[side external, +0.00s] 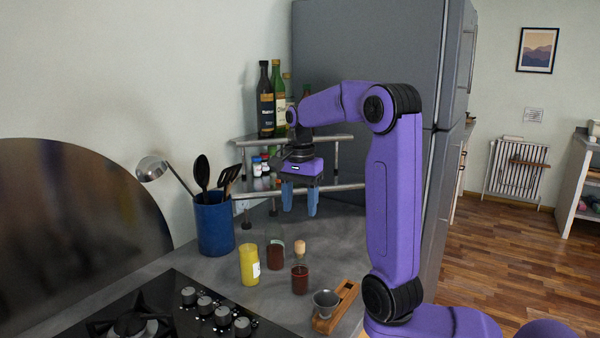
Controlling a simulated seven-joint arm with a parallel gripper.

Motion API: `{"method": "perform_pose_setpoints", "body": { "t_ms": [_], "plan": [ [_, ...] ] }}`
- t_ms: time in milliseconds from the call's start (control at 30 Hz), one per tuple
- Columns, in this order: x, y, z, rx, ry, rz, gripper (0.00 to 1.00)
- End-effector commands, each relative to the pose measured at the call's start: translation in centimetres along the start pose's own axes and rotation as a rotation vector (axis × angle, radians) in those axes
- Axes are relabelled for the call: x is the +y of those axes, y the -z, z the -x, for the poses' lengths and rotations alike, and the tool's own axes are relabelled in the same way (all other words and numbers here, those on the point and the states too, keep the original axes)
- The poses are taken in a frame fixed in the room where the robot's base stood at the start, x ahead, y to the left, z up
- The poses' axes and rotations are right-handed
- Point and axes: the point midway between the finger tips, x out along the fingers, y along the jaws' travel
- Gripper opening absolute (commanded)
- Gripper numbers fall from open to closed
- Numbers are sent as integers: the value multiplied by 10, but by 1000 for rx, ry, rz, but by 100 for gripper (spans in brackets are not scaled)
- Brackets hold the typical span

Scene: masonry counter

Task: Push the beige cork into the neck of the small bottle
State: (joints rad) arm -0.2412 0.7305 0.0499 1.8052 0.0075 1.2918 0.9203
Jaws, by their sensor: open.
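The small bottle (300,281) stands upright on the grey counter and holds dark red contents in its lower part. The beige cork (300,246) is upright at the top of its clear neck. Most of the cork shows above the glass; how deep it sits is too small to tell. My gripper (300,212) is open and empty, its blue fingers pointing down. It hangs in the air above the cork in the picture, apart from it; its exact depth relative to the bottle is unclear.
A dark red jar (275,256) and a yellow bottle (249,266) stand left of the small bottle. A metal cup (326,298) sits by a wooden holder (346,298) at front right. A blue utensil pot (214,226), stove (150,318) and corner shelf (340,187) surround the area.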

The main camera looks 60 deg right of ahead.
Motion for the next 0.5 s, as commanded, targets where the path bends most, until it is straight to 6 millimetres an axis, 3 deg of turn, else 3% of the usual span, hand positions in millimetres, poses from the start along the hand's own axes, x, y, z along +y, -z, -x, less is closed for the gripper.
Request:
{"method": "perform_pose_setpoints", "body": {
  "t_ms": [233,500],
  "plan": [
    [0,1,50,2,3,0,56],
    [0,0,75,0,1,0,56]
  ]
}}
